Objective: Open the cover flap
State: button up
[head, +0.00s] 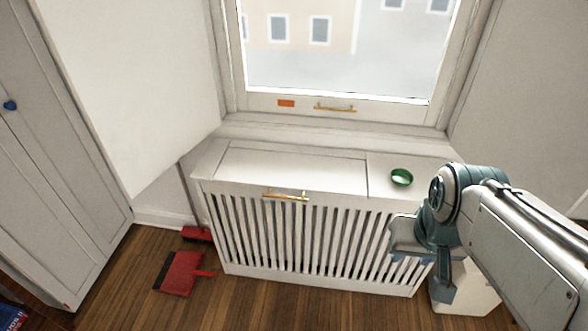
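The cover flap (290,165) is a white panel in the top of a white slatted radiator cover (222,232) under the window. It lies flat, flush with the top around it. A brass bar handle (285,195) sits at its front edge. My arm reaches in from the right. My gripper (415,265) is in front of the right end of the slats, well to the right of the handle and apart from it. Its fingers are seen at an angle and partly hidden by the wrist, so their opening is unclear. I see nothing held.
A green bowl (401,177) stands on the fixed top right of the flap. The window (345,102) above has its own brass handle (335,107) and an orange label (286,103). A red dustpan (179,273) lies on the floor at left. A white box (470,290) stands at right.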

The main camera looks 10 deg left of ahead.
aim_at(292, 172)
jog(key=z, duration=2.25)
jog(key=k, duration=1.2)
jog(key=u, duration=1.7)
jog(key=i, duration=0.5)
